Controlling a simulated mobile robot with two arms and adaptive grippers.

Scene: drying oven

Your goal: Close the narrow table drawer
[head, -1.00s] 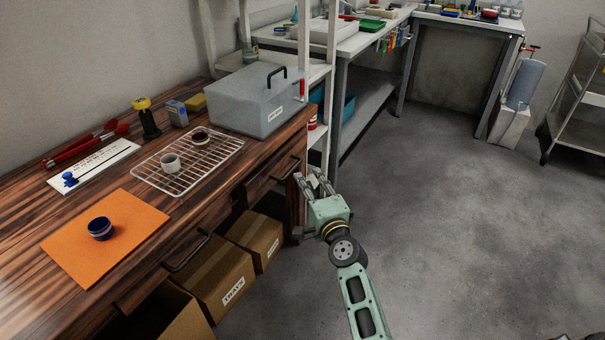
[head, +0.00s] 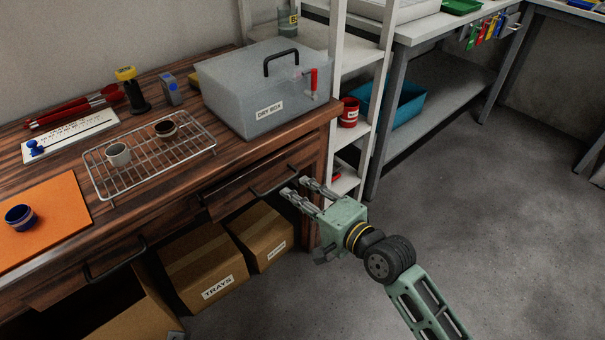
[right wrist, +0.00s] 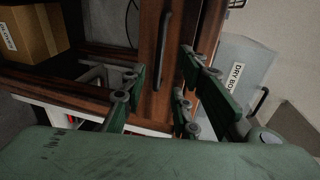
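The narrow drawer (head: 240,197) is under the right part of the wooden table, with a dark bar handle (head: 274,181). Its front appears to stand a little out from the table edge. My right gripper (head: 302,188) is open and empty, in front of the drawer's right end, near the handle. In the right wrist view the handle (right wrist: 163,48) runs lengthwise beyond the gap between the spread green fingers (right wrist: 158,88). I cannot tell whether a finger touches the drawer. My left gripper is not in view.
A wider drawer handle (head: 115,260) is to the left. Cardboard boxes (head: 203,268) stand below the table. A grey dry box (head: 245,85), a wire rack (head: 150,175) with two small cups and an orange mat (head: 50,220) are on top. A white shelf (head: 350,70) stands right; the floor there is clear.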

